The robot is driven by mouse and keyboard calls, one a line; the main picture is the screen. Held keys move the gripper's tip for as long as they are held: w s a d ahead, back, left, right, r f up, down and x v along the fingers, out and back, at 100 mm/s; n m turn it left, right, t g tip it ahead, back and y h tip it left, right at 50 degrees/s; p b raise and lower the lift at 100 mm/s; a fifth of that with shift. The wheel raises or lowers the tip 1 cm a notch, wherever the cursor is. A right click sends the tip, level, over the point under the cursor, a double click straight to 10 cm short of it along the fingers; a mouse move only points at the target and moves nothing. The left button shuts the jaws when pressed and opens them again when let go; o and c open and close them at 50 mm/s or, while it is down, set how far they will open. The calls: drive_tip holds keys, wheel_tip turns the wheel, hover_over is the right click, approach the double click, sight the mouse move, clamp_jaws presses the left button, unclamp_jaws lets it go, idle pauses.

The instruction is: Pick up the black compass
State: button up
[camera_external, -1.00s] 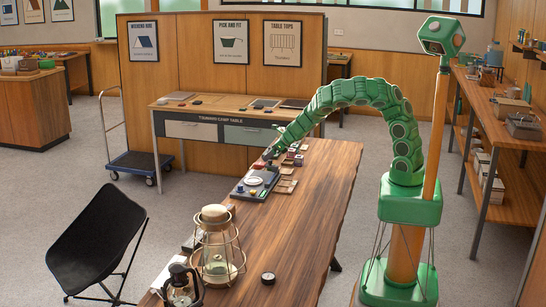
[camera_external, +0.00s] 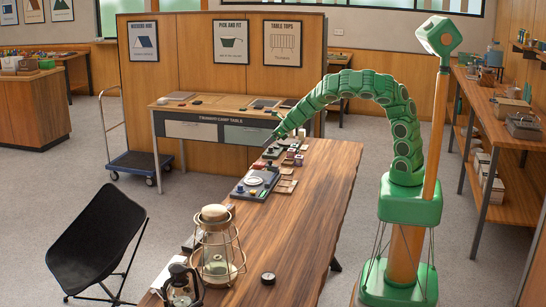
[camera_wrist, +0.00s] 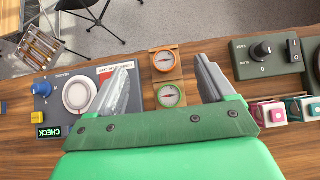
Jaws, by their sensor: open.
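A small round black object (camera_external: 268,278), which looks like the black compass, lies on the near part of the long wooden table, right of the lantern. My gripper (camera_external: 276,136) is far from it, above the table's far end. In the wrist view my gripper (camera_wrist: 164,66) is open, with nothing held between its fingers. Below the fingers, an orange-rimmed compass (camera_wrist: 165,61) and a green-rimmed compass (camera_wrist: 170,96) sit on small wooden plates. No black compass shows in the wrist view.
The wooden table (camera_external: 310,200) has clear room along its right side. A grey control panel (camera_wrist: 70,98) with knobs and a dark switch box (camera_wrist: 262,58) flank the compasses.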

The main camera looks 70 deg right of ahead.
sight(268, 273)
wheel_tip(268, 273, up, 4)
drive_tip(key=w+a+f+n+g+y, duration=0.1)
drive_tip(key=w+a+f+n+y, duration=0.15)
drive_tip(key=a, duration=0.95)
drive_tip(key=w+a+f+n+g+y, duration=0.1)
drive_tip(key=w+a+n+y, duration=0.2)
drive_tip(key=a, duration=1)
drive_tip(key=s+a+n+g+y, duration=0.1)
drive_tip(key=s+a+n+y, duration=0.15)
drive_tip(key=a, duration=0.85)
drive_tip(key=s+a+n+g+y, duration=0.1)
drive_tip(key=a+n+g, duration=0.15)
drive_tip(key=a, duration=0.75)
drive_tip(key=s+a+r+n+g+y, duration=0.1)
drive_tip(key=s+a+n+g, duration=0.25)
drive_tip(key=s+a, duration=0.65)
drive_tip(key=s+a+r+n+g+y, duration=0.1)
drive_tip(key=s+a+n+g, duration=0.35)
drive_tip(key=a, duration=0.85)
drive_tip(key=s+a+r+n+g+y, duration=0.15)
drive_tip(key=s+a+n, duration=0.35)
drive_tip(key=s+a, duration=0.55)
drive_tip(key=f, duration=1)
drive_tip(key=w+a+f, duration=0.1)
drive_tip(key=f, duration=0.4)
drive_tip(key=shift+x, duration=3.85)
drive_tip(key=shift+f, duration=0.1)
